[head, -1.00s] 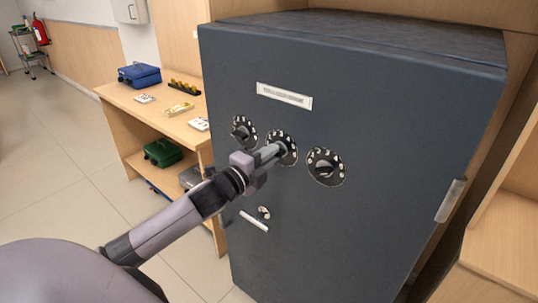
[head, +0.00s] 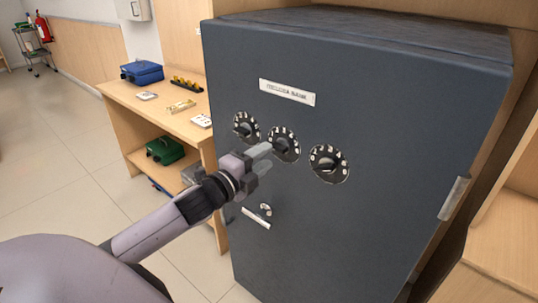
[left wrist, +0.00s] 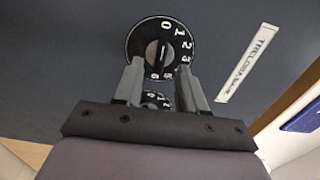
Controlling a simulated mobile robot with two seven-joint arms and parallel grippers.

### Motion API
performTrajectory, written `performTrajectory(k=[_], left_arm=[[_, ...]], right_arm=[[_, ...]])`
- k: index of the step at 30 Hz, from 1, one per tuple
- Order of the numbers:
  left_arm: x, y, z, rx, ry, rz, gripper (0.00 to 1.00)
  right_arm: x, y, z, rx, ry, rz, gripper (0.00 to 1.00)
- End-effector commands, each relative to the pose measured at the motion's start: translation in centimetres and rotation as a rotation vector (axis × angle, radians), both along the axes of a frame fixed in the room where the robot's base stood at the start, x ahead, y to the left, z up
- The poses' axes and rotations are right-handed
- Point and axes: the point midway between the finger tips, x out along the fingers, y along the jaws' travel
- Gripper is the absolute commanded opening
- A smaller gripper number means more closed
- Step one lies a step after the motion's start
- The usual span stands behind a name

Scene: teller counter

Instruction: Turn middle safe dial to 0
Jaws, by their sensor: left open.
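The dark safe (head: 380,80) carries three round black dials with white numbers. The middle dial (head: 284,145) is between the left dial (head: 246,127) and the right dial (head: 329,163). My left gripper (head: 263,157) is open and empty, just in front of and below the middle dial, apart from it. In the left wrist view, what appears to be the middle dial (left wrist: 161,48) lies beyond the two spread fingers (left wrist: 161,80). Its knob bar runs nearly up and down in that picture, with 0 near the top. Another dial (left wrist: 153,100) shows partly between the fingers. My right gripper is out of view.
A name plate (head: 287,92) is above the dials. A small knob (head: 266,210) and a light bar (head: 256,218) are below, and a handle (head: 453,198) is at the right edge. A wooden desk (head: 150,107) with a blue box (head: 142,73) stands left.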

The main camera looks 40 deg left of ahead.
Motion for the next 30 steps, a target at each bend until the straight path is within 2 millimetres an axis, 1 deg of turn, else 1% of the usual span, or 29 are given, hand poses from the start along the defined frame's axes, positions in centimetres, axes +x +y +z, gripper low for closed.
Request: performTrajectory(k=[1,6,12,30], left_arm=[[-0.7,0.0,-0.2,0.000,0.002,-0.001,0.40],[-2.4,0.2,-0.1,0.001,0.002,0.000,0.40],[-3.5,0.2,0.0,0.000,0.001,0.000,0.40],[-3.6,0.3,0.0,-0.001,0.000,0.000,0.40]], right_arm=[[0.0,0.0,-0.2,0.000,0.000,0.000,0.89],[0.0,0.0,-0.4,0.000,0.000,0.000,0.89],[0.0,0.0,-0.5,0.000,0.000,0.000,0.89],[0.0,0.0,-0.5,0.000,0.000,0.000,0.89]])
